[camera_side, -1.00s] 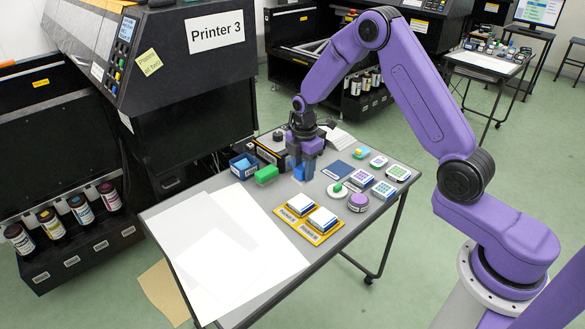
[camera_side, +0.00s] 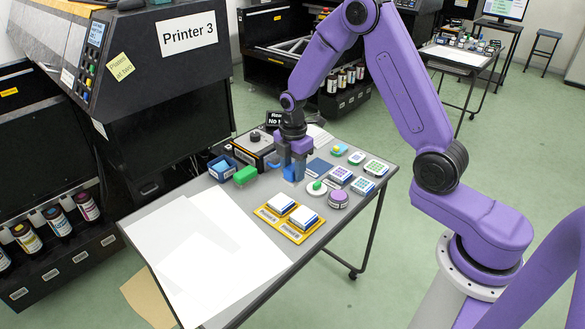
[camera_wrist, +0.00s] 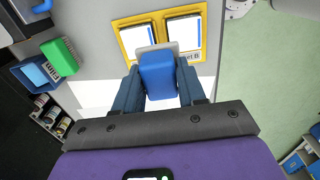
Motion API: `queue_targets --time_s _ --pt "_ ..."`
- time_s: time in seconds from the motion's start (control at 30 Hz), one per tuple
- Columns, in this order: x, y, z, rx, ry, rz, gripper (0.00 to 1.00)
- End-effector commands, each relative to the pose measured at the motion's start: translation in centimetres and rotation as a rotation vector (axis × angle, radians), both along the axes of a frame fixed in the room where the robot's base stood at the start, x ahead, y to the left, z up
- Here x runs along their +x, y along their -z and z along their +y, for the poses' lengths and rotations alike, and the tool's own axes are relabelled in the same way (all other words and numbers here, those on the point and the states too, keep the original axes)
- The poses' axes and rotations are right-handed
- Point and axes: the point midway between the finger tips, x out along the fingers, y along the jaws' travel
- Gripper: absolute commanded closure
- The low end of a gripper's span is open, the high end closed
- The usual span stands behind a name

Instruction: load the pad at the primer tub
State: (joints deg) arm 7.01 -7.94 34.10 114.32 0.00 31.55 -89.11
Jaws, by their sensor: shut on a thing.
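My gripper (camera_side: 293,160) is over the back half of the table, fingers pointing down. It is shut on a blue block-shaped pad (camera_wrist: 158,75), which shows between both fingers in the wrist view, with a pale grey edge at its far end. In the side view the blue pad (camera_side: 291,173) hangs low, close to the tabletop; I cannot tell if it touches. No readable label shows which is the primer tub.
A yellow tray (camera_side: 297,236) with two white-topped blocks lies in front of the gripper. A blue bin (camera_side: 222,169) and green brush (camera_side: 245,176) are to its left, a dark box (camera_side: 250,150) behind. Several small tiles lie at right. White sheets (camera_side: 205,250) cover the front.

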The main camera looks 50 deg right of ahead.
Motion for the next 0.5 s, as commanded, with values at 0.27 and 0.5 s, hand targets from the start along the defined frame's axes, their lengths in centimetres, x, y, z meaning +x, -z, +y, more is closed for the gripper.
queue_targets --time_s 0.27,0.5 --pt "-2.7 1.3 -6.2 0.001 0.01 0.003 0.84" --pt "-6.1 2.4 -11.6 0.001 0.007 0.0 0.84"
